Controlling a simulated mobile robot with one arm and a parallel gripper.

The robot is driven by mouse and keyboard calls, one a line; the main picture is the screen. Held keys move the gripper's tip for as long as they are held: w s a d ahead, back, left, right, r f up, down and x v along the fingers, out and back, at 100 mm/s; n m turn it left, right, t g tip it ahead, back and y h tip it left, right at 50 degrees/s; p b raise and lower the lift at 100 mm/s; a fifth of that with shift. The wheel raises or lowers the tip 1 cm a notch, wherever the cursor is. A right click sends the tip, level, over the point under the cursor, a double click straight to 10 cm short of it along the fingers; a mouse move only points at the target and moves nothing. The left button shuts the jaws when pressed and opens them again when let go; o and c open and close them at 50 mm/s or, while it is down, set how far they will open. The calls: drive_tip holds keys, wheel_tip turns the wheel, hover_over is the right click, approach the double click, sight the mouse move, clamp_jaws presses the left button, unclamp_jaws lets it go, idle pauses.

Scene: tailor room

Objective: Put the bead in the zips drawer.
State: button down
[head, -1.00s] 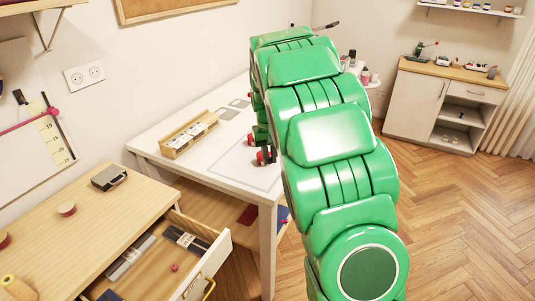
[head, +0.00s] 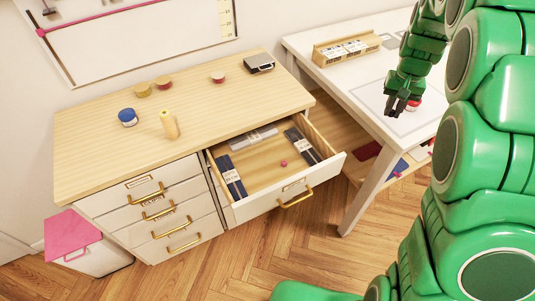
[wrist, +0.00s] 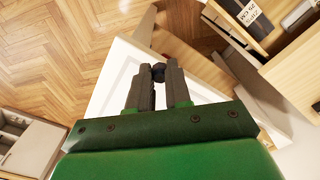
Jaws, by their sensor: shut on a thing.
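My gripper (head: 402,103) is over the white table in the head view, to the right of the open drawer. The wrist view shows my gripper (wrist: 159,75) shut on a small dark round thing, which looks like the bead (wrist: 158,72). In the head view the bead is too small to make out. The zips drawer (head: 328,172) is pulled open from the wooden-topped cabinet. It holds dark and grey flat packets that look like zips, and a small pink-red round thing (head: 284,163) lies on its bare floor.
Several drawers at left are shut.

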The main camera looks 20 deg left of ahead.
drive_tip(key=s+a+f, duration=0.5)
drive_tip(key=s+a, duration=0.1)
drive_tip(key=a, duration=0.3)
drive_tip(key=s+a+f, duration=0.4)
drive_tip(key=s+a, duration=0.1)
drive_tip(key=a, duration=0.4)
drive_tip(key=s+a+f, duration=0.5)
drive_tip(key=s+a, duration=0.1)
drive_tip(key=a, duration=0.3)
hover_over(272, 158)
drive_tip(key=f, duration=0.8)
drive_tip(key=shift+s+d+f, duration=0.15)
drive_tip(key=shift+s+d, duration=0.05)
drive_tip(key=shift+s, duration=0.1)
drive_tip(key=shift+w+a+f, duration=0.15)
drive_tip(key=shift+w+f, duration=0.15)
drive_tip(key=shift+f, duration=0.2)
drive_tip(key=shift+w+f, duration=0.1)
drive_tip(key=shift+f, duration=1.45)
drive_tip(key=shift+f, duration=0.1)
drive_tip(key=c, duration=1.1)
unclamp_jaws()
drive_tip(key=shift+o, duration=0.2)
